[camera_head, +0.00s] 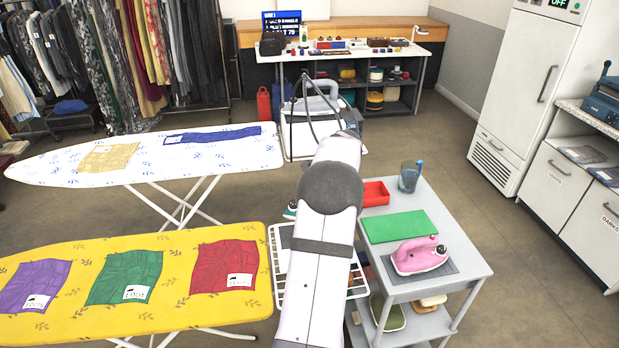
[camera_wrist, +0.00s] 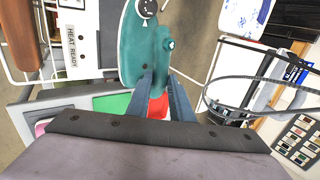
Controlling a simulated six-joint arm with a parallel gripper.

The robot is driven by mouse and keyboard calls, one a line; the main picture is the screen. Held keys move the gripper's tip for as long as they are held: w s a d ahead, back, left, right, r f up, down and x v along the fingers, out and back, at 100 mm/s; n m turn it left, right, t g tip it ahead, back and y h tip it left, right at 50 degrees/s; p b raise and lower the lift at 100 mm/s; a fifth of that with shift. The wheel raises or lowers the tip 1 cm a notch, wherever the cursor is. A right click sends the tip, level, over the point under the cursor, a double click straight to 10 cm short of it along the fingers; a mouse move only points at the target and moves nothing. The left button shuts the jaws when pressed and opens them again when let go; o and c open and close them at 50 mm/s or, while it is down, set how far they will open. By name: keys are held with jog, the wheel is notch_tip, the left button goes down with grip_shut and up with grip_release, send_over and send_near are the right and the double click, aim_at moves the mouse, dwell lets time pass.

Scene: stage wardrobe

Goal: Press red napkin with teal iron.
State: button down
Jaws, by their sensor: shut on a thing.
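The red napkin (camera_head: 222,262) lies on the right end of the yellow ironing board, rumpled, with a white label at its lower right. The teal iron (camera_wrist: 134,42) fills the upper middle of the wrist view, with a round dial on it. In the head view only a small part of the teal iron (camera_head: 290,209) shows left of my arm, near the wire rack. My gripper (camera_wrist: 163,80) is shut on the teal iron, its two fingers at the teal handle part. The exact contact is partly hidden. In the head view my arm hides the gripper.
Purple (camera_head: 35,285) and green (camera_head: 125,277) napkins share the yellow board (camera_head: 70,252). A white wire rack (camera_head: 276,250) stands beside it. The grey cart (camera_head: 470,262) holds a pink iron (camera_head: 420,256), green mat (camera_head: 385,230), red tray (camera_head: 375,194) and cup (camera_head: 408,178). A white patterned board (camera_head: 50,170) stands behind.

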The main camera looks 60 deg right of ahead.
jog(key=shift+w+r, duration=0.1)
jog(key=shift+r, duration=0.05)
jog(key=w+a+n+y+p, duration=0.25)
jog(key=w+a+n, duration=0.2)
jog(key=a, duration=0.55)
jog(key=w+a+f+n+t+y+p, duration=0.1)
jog(key=w+a+n+y+p, duration=0.3)
jog(key=a, duration=0.6)
jog(key=w+a+n+y, duration=0.1)
jog(key=w+a+n, duration=0.3)
jog(key=a, duration=0.6)
jog(key=s+a+r+n+g+y+p, duration=0.1)
jog(key=s+a+n+g+y+p, duration=0.1)
jog(key=a+n, duration=0.5)
jog(key=s+a+r+n+g+y+p, duration=0.1)
jog(key=a+n, duration=0.6)
jog(key=a, duration=1.2)
jog(key=s+g+y+p, duration=0.1)
jog(key=s+g+p, duration=0.1)
jog(key=s, duration=0.1)
jog(key=shift+s+a+r+g+p, duration=0.35)
jog(key=shift+s+r+g+p, duration=0.05)
jog(key=shift+n, duration=0.25)
